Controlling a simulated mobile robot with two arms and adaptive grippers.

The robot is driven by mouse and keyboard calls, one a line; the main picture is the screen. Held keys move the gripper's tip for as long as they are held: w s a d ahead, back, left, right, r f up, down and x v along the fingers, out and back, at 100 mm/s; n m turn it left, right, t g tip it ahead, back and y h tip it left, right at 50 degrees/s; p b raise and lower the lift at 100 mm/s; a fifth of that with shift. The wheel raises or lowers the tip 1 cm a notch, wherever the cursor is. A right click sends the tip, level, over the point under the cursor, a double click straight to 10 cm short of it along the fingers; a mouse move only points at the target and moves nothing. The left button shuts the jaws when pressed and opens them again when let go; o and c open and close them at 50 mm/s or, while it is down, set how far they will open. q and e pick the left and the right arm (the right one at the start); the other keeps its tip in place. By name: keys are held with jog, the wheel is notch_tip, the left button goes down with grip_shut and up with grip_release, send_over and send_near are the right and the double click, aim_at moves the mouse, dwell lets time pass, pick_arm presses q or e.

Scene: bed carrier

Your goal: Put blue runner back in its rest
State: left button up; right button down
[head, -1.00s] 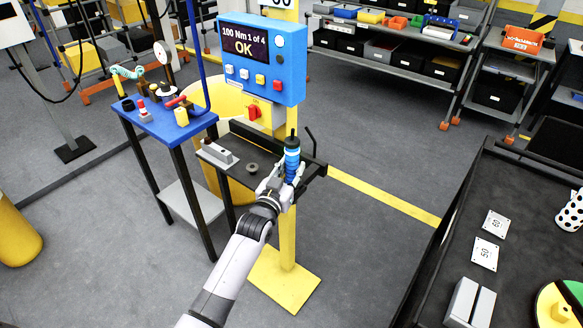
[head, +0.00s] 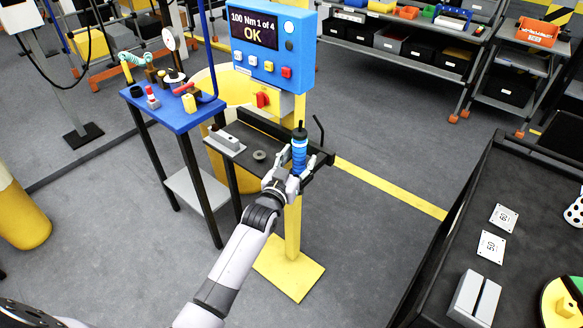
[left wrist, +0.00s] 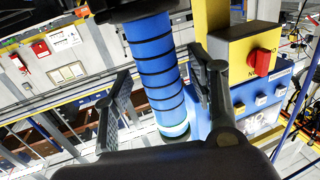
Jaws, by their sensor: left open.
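The blue runner (head: 299,153), a banded blue cylinder with a black top, stands upright at the right end of the small black shelf (head: 242,162) in the head view. My left gripper (head: 288,178) is just below and beside it. In the left wrist view the runner (left wrist: 153,65) passes between the two dark fingers of my left gripper (left wrist: 163,95). The fingers are open, with gaps visible beside the runner. Its lower support is hidden behind the gripper, so I cannot tell how it is seated. My right gripper is out of view.
A blue control box (head: 272,45) reading "100 Nm 1 of 4 OK" is above the shelf on a yellow post (head: 293,235). A blue table (head: 170,115) with small parts stands left. A dark workbench (head: 460,250) is at right.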

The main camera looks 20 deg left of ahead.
pick_arm(q)
jog(key=s+a, duration=0.1)
jog(key=s, duration=1)
jog(key=shift+s+r, duration=0.15)
jog(key=shift+s, duration=0.05)
jog(key=s+f+g, duration=0.3)
jog(key=s+f, duration=0.1)
jog(key=f, duration=0.8)
jog(key=s+f+g, duration=0.2)
jog(key=s+f, duration=0.3)
jog(key=f, duration=0.6)
jog(key=s+f+g, duration=0.3)
jog(key=s+f, duration=0.1)
jog(key=f, duration=0.8)
jog(key=s+a+f+g, duration=0.1)
jog(key=s+f+g, duration=0.2)
jog(key=s+f, duration=0.3)
jog(key=s+f+m+g+y+b, duration=0.1)
jog(key=s+f+g, duration=0.2)
jog(key=s, duration=1.4)
jog(key=s+a+f+g, duration=0.1)
jog(key=s+f+g, duration=0.2)
jog(key=s+f, duration=0.7)
jog(key=shift+s+a+f+y+b, duration=0.3)
jog(key=shift+s+f, duration=0.1)
jog(key=shift+s, duration=0.65)
jog(key=shift+c, duration=0.3)
